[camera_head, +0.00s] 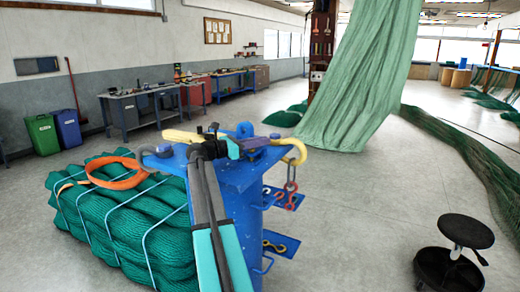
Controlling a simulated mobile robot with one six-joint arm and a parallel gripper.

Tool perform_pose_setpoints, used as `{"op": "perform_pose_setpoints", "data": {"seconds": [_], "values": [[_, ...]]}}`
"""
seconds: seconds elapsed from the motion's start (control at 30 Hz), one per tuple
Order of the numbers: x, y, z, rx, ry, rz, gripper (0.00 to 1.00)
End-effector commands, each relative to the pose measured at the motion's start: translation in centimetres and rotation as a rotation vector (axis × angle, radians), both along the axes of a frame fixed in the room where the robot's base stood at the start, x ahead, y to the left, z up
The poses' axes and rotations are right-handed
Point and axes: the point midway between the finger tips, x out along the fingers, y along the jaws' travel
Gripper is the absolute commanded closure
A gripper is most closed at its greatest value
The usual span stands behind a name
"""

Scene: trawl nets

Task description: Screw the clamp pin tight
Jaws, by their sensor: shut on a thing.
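My gripper (234,147) is over the top of a blue stand (240,205), at the end of my teal and black arm. It is shut on a small part at the stand's top, which looks like the clamp pin; the jaws hide most of it. A purple-blue clamp-like piece (257,142) sits on the plate just right of the jaws. How deep the pin sits cannot be told.
A yellow tool (182,137) lies at the plate's left and a yellow hook (293,148) at its right. Chain links (290,187) hang below. Bundled green net (120,225) with an orange coil (118,172) is left. A black stool (466,231) stands right; open floor between.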

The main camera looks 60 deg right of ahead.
Motion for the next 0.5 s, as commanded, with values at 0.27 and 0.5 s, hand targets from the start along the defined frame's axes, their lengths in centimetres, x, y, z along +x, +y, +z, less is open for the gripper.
{"op": "perform_pose_setpoints", "data": {"seconds": [0.27,0.5], "values": [[-0.25,0.16,-0.48,0.004,-0.001,-0.122,1.00],[-0.52,0.40,-0.28,0.004,-0.001,-0.168,1.00]]}}
